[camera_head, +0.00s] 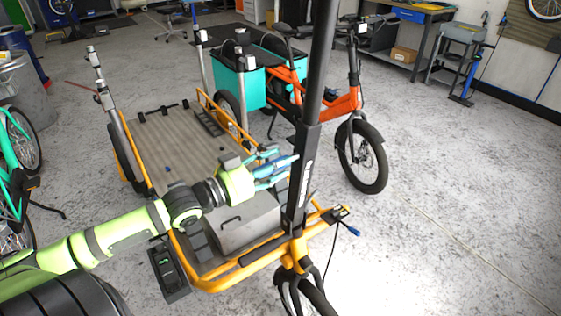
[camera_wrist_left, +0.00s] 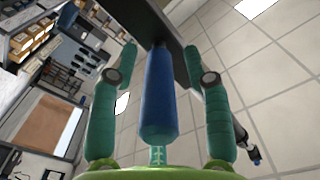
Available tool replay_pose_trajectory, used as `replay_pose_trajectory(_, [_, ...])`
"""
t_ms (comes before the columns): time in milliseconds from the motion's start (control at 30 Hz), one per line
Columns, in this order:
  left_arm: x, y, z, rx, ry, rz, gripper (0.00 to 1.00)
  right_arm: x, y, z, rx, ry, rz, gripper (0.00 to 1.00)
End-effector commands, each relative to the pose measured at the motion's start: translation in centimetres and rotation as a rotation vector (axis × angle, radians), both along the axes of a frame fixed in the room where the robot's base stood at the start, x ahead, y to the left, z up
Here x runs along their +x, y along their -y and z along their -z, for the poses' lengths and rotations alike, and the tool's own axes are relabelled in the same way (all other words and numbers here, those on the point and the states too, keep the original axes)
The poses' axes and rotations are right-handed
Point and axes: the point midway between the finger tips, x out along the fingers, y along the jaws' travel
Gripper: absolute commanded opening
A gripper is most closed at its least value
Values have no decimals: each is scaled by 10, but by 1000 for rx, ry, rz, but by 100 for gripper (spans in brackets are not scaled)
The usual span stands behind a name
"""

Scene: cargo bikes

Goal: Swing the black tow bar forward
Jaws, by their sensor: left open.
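The black tow bar (camera_head: 308,130) stands nearly upright at the front of the yellow-framed cargo bike (camera_head: 245,275), slightly tilted. In the left wrist view the black tow bar (camera_wrist_left: 140,18) runs across the top, with a blue cylindrical handle (camera_wrist_left: 158,105) pointing from it toward my palm. My left gripper (camera_head: 284,168) is beside the bar at mid-height. In the wrist view its green fingers (camera_wrist_left: 160,62) are open, one on each side of the blue handle, with visible gaps. The fingertips are close to the bar; contact cannot be told. My right gripper is not in view.
A grey box (camera_head: 240,222) sits on the cargo bike's deck (camera_head: 170,140) below my left arm. An orange bike (camera_head: 345,100) with teal bags stands behind the bar. A green bike (camera_head: 15,150) is at the left edge. The floor at the right is clear.

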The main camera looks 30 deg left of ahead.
Motion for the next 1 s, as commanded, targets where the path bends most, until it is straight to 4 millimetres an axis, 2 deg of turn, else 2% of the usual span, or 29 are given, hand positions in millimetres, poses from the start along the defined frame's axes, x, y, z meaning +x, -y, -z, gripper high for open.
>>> replay_pose_trajectory(200, [10,4,-1,0,1,0,49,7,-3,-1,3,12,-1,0])
replay_pose_trajectory(533, [11,5,0,1,0,1,49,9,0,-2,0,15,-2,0])
replay_pose_trajectory(600, [11,5,0,1,0,1,21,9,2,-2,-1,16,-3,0])
replay_pose_trajectory(667, [11,5,0,1,0,1,0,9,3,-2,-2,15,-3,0])
replay_pose_trajectory(1000, [11,10,-2,11,9,2,0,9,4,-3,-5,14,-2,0])
